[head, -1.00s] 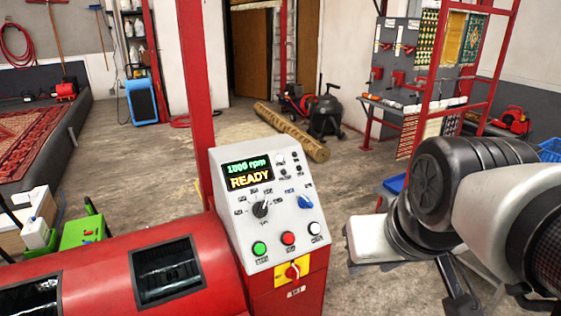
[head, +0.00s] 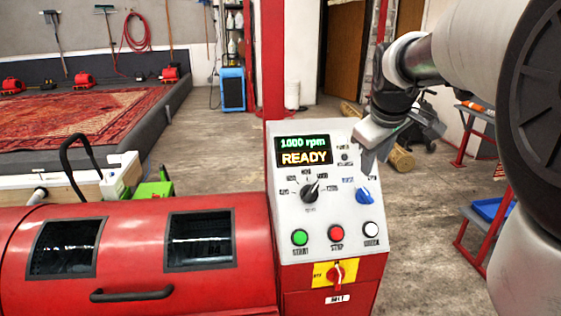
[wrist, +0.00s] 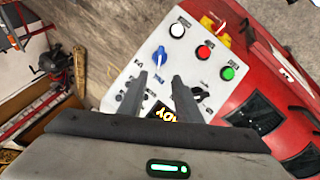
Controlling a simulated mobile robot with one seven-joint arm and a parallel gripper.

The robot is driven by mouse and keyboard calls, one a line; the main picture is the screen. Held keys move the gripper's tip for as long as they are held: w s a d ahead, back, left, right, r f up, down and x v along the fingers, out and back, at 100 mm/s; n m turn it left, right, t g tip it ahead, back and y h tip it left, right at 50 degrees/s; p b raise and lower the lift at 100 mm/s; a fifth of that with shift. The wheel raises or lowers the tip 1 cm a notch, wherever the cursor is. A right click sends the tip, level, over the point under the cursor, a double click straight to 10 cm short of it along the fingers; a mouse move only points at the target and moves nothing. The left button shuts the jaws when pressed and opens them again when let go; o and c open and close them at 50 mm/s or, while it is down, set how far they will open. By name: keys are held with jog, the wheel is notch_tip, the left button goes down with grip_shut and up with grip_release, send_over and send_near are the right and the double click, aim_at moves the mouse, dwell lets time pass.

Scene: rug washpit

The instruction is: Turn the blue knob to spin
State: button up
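The blue knob (head: 363,195) is on the right side of the sloped white control panel (head: 285,225), below two small labels too blurred to read. Its pointer leans to the upper left in the head view. It also shows in the wrist view (wrist: 159,58), just beyond and between my fingertips. My gripper (head: 368,163) hangs over the panel's upper right edge, above the knob. In the wrist view the two fingers (wrist: 158,78) are apart, with nothing between them; they do not appear to touch the knob.
The panel has a display (head: 303,150) reading 1000 rpm READY, a black knob (head: 310,193), and green (head: 300,237), red (head: 336,233) and white (head: 370,229) buttons. A red switch (head: 336,274) sits below.

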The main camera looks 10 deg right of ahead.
aim_at(366, 193)
jog(key=b+x, duration=0.1)
jog(key=x, duration=1.4)
jog(key=shift+w+d+f, duration=0.15)
jog(key=shift+w+f, duration=0.05)
jog(key=shift+f, duration=0.05)
jog(key=shift+s, duration=0.1)
grip_shut()
